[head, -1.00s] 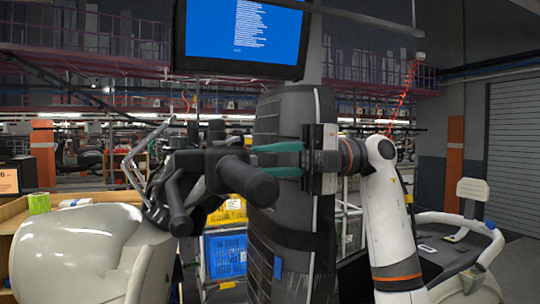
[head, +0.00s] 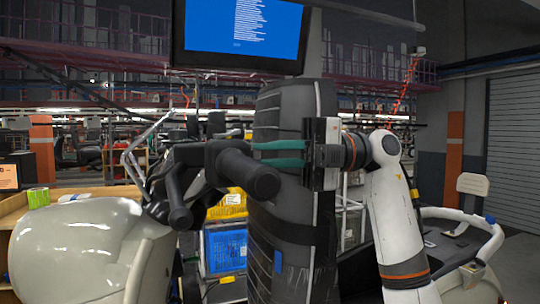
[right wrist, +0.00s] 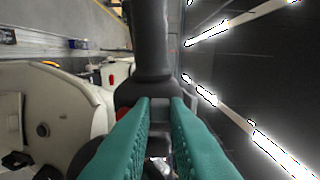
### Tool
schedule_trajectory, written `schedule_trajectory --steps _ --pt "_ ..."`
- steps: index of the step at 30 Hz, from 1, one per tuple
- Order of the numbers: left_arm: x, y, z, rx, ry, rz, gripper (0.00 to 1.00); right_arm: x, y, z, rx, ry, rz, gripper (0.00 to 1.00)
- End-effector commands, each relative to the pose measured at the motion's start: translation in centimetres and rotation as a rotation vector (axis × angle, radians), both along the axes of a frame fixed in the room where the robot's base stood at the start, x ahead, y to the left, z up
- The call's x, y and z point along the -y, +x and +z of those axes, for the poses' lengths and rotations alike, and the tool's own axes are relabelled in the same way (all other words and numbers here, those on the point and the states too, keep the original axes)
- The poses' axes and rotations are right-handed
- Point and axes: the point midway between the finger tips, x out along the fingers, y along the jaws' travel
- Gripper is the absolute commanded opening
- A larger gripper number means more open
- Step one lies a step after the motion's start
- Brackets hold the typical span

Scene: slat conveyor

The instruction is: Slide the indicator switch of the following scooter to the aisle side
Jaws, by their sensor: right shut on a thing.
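The scooter's dark handlebar stands in the middle of the head view, with one black grip (head: 250,172) pointing towards me and another grip (head: 178,205) lower left. My right gripper (head: 254,154) reaches in from the right, its teal fingers level at the handlebar's control housing. In the right wrist view the fingertips (right wrist: 160,101) are shut on a small dark piece of the housing (right wrist: 140,92), below the black grip (right wrist: 150,40). A red button (right wrist: 121,112) sits just left of the fingers. The indicator switch itself is mostly hidden between the fingertips. My left gripper is not in view.
A pale glossy scooter shell (head: 75,250) fills the lower left. A tall dark upright body (head: 290,215) stands close behind my right fingers. Blue and yellow crates (head: 226,249) are beyond the handlebar. A screen (head: 240,35) hangs above.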

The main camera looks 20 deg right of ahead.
Motion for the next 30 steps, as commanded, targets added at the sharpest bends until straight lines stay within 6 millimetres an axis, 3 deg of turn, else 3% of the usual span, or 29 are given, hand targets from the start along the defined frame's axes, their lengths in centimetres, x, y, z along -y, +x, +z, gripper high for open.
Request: schedule_trajectory --steps 4,5,6,17,20,30 --pt "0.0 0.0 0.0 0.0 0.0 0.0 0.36 -0.1 -0.1 -0.2 -0.001 -0.008 0.008 0.0" --pt "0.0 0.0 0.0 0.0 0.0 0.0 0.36 -0.1 -0.1 -0.2 -0.001 -0.008 0.009 0.17" --pt "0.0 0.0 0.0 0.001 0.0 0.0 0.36 -0.1 -0.1 -0.3 -0.001 -0.008 0.009 0.24" --pt "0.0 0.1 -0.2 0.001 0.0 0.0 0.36 0.5 -0.1 -0.2 0.0 -0.006 0.005 0.24" --pt "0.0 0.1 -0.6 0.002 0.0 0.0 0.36 1.8 0.0 -0.3 0.0 -0.005 0.002 0.24" --pt "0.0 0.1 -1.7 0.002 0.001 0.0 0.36 8.9 0.0 -0.2 -0.002 -0.005 0.002 0.24"
